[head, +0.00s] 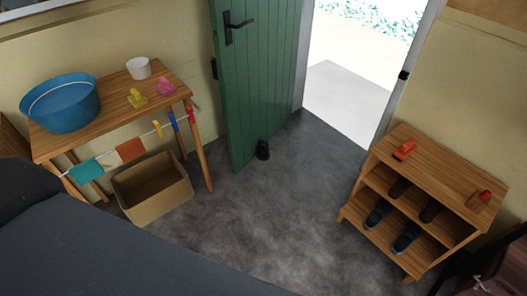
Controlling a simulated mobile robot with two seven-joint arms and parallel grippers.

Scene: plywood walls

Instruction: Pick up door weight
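A small black object (263,150), which looks like the door weight, stands on the grey floor at the foot of the green door (262,80). It is at the door's lower edge, close to or touching it; I cannot tell which. The door stands open beside a bright doorway. Neither of my grippers shows in the head view.
A wooden table (110,110) at left bears a blue basin (62,103), a white cup (138,68) and small coloured items. A cardboard box (152,188) stands below its front. A wooden shoe rack (430,180) stands at right. The floor between is clear.

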